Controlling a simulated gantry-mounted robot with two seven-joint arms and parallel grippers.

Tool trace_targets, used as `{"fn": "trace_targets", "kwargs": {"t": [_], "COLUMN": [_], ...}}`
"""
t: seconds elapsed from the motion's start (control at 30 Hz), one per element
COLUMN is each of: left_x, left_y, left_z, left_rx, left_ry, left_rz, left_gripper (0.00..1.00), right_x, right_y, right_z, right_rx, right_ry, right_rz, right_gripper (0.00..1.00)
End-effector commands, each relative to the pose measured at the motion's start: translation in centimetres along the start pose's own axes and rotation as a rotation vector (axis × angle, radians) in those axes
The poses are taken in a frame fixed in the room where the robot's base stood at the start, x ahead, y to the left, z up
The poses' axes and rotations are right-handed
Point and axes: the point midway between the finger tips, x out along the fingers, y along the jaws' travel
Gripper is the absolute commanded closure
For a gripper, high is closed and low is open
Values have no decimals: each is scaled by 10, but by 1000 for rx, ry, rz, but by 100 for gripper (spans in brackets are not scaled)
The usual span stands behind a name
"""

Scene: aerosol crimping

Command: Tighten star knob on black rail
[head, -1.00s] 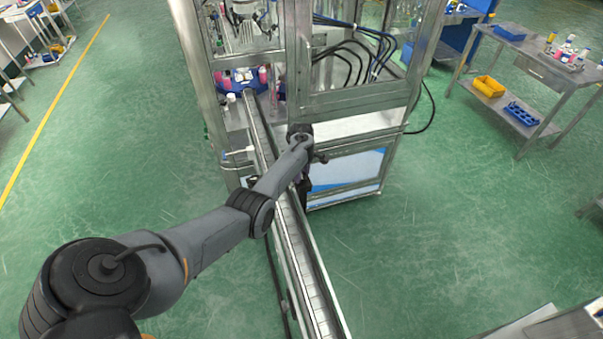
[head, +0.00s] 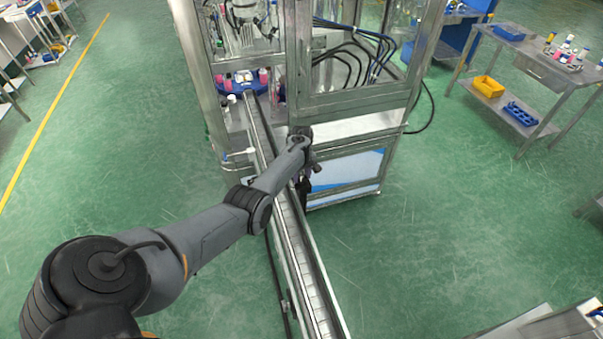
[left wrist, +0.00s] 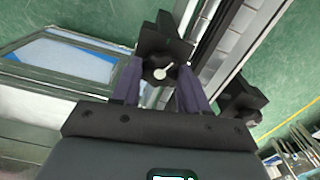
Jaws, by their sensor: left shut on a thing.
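In the left wrist view, the dark star knob (left wrist: 159,71) has a pale spot and a pale stem-like mark at its middle. It sits against a black bracket (left wrist: 163,42) beside the metal conveyor rail (left wrist: 222,38). My left gripper (left wrist: 161,80) has its two purple-grey fingers on either side of the knob, shut on it. In the head view, my left gripper (head: 306,182) is beside the conveyor rail (head: 309,270), mostly hidden behind my wrist. The knob cannot be made out there. My right gripper is not in view.
A metal-framed machine (head: 347,100) stands right behind the gripper, with a blue and white lower panel (head: 347,171). A second black bracket (left wrist: 241,97) is near the gripper. Green floor is open on both sides. A metal table (head: 545,65) stands at the right.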

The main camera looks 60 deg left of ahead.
Motion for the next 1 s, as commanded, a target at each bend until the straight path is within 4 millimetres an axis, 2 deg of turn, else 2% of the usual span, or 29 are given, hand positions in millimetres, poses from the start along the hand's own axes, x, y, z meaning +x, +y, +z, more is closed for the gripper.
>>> {"fn": "trace_targets", "kwargs": {"t": [0.4,1.0], "left_x": [-2,0], "left_y": [-1,0], "left_z": [-1,-1], "left_rx": [397,933], "left_ry": [0,1], "left_rz": [-1,0], "left_gripper": [86,86], "right_x": [-13,-20], "right_y": [1,-1], "right_z": [-4,-7], "right_rx": [-2,6], "right_ry": [0,1], "right_rz": [2,-5], "right_gripper": [37,37]}}
